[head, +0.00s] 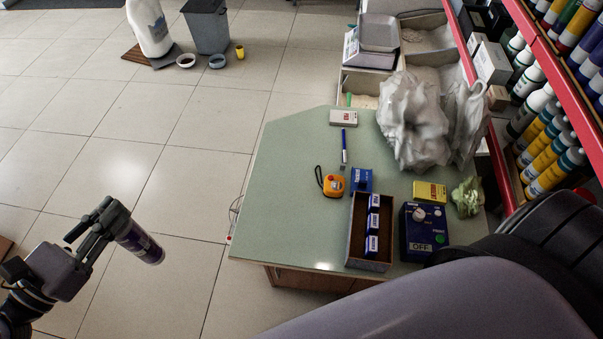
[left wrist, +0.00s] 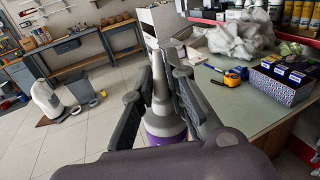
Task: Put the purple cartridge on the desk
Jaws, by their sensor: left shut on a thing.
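My left gripper (head: 112,222) is shut on the purple cartridge (head: 143,246), over the floor to the left of the desk. The cartridge is held tilted, and it is clear of the desk. In the left wrist view the cartridge (left wrist: 164,122) shows a grey nozzle and a purple band between the two dark fingers. The desk (head: 285,185) has a green top with open room on its left half. My right gripper is not in view.
On the desk are an orange tape measure (head: 333,183), a blue marker (head: 344,146), an open box of small blue boxes (head: 356,240), a blue control box (head: 424,230) and crumpled white plastic (head: 412,120). Red shelves (head: 540,60) stand at right. A grey bin (head: 207,27) stands far off.

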